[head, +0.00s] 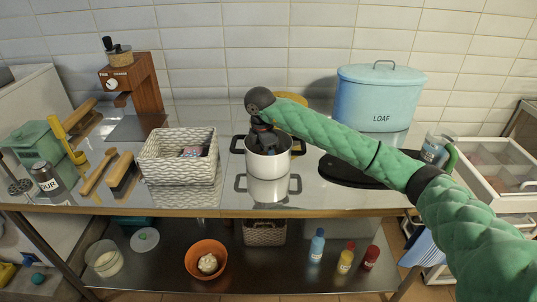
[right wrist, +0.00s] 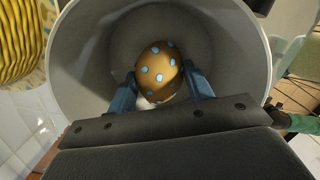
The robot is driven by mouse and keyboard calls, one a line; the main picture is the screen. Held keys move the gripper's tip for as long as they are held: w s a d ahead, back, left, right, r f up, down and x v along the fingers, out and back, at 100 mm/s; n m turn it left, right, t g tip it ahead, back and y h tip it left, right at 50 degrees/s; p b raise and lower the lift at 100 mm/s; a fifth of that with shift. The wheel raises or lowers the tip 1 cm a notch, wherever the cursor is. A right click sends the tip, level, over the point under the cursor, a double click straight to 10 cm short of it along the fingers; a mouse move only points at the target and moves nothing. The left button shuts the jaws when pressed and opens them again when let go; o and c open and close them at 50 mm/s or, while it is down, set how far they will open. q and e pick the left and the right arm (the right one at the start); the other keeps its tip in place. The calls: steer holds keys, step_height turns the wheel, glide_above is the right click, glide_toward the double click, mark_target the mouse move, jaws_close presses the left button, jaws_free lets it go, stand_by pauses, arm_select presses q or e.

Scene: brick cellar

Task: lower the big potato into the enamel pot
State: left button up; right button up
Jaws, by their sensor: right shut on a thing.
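The enamel pot (head: 268,166), white-grey with dark handles, stands on the steel counter near its middle. My right gripper (head: 266,145) points down into the pot's mouth. In the right wrist view the big potato (right wrist: 158,72), golden brown with pale blue spots, is between my two blue fingers, which are shut on it. The potato is within the round wall of the pot (right wrist: 228,50). I cannot tell whether it touches the bottom. The head view hides the potato. My left gripper is not in view.
A white woven basket (head: 178,172) stands close left of the pot. A yellow item (head: 291,99) is behind it, and a blue LOAF bin (head: 378,95) is at the back right. A black board (head: 345,172) lies to the right, under my right arm.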

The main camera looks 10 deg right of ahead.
steer(key=shift+f, duration=0.35)
stand_by(0.4)
steer(key=o, duration=1.1)
